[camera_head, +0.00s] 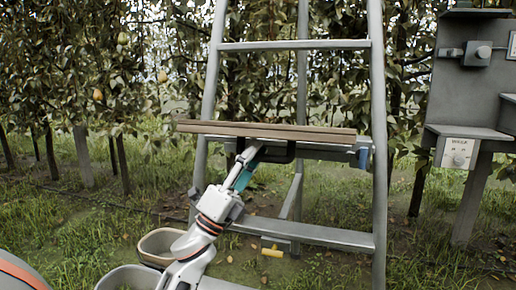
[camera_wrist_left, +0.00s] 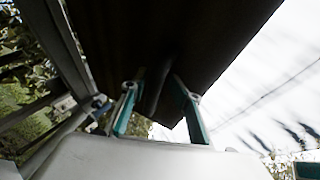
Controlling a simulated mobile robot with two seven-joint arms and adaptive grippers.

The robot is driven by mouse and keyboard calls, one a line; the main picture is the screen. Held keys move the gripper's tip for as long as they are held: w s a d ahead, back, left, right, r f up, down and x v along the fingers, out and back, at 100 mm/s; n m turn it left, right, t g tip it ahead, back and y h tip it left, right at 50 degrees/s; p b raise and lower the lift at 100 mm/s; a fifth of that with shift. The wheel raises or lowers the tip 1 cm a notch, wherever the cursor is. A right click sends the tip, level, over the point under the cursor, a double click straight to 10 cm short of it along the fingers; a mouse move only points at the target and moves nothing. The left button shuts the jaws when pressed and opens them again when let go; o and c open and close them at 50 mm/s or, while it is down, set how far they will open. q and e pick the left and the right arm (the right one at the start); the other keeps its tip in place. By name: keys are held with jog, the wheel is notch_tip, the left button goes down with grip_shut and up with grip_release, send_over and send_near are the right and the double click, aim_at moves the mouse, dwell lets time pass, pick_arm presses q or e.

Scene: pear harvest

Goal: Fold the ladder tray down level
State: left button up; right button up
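The ladder tray (camera_head: 265,131) is a brown wooden board seen almost edge-on between the rails of the grey ladder (camera_head: 379,130). It looks nearly level, a little lower at its right end. A dark bracket (camera_head: 280,159) shows beneath it. My left gripper (camera_head: 246,162) is under the tray, pointing up. In the left wrist view its two teal fingers (camera_wrist_left: 155,90) stand apart below the dark underside of the tray (camera_wrist_left: 165,35). A dark strip shows between them; whether they touch it I cannot tell. My right gripper is not in view.
A tan-rimmed container (camera_head: 157,246) stands on the grass left of the ladder's foot. A yellow object (camera_head: 272,252) lies near the lower rung. Leafy trees with pears are behind.

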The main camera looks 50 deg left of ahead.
pick_arm(q)
jog(key=f, duration=0.1)
jog(key=s+f, duration=0.1)
jog(key=a+f, duration=0.1)
jog(key=f, duration=0.1)
jog(key=shift+s, duration=0.4)
dwell(0.7)
